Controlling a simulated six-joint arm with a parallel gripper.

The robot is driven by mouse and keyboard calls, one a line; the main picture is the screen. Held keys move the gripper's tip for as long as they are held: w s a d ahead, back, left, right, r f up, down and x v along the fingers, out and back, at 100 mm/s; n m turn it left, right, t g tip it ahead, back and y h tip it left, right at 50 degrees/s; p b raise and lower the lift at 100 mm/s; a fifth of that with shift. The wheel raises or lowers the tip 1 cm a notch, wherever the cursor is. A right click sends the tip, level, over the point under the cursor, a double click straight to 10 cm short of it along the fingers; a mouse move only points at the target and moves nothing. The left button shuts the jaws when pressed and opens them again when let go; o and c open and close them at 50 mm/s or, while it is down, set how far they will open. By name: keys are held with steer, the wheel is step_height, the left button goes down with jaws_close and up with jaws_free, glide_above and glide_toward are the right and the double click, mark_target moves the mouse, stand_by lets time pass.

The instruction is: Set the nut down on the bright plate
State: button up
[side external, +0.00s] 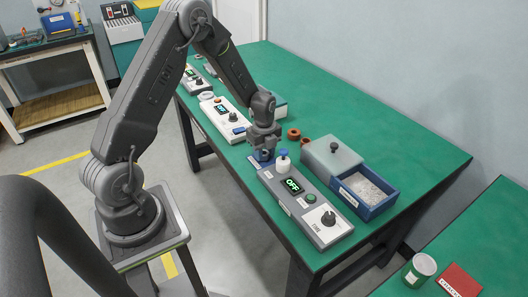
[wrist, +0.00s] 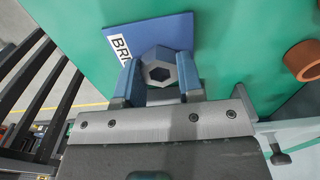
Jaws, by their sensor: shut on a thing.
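The nut (wrist: 159,68) is a grey hexagonal ring with a dark hole, held between my two blue fingertips in the wrist view. My gripper (wrist: 157,82) is shut on it; the gripper (side external: 263,154) also shows near the table's front edge in the side external view. The blue plate (wrist: 178,27), with a white label reading "BRI" before it is cut off from sight, lies behind the nut in the wrist view. The nut overlaps the plate in that picture; I cannot tell whether it touches.
A grey control box (side external: 305,203) with an "OFF" display stands right of my gripper, close to a white bottle (side external: 282,163). Brown rings (side external: 293,133) lie behind. A blue box (side external: 366,192) of pale grains is further right. The back of the green table (side external: 350,110) is clear.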

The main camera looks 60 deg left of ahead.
steer(key=shift+f, duration=0.2)
steer(key=o, duration=1)
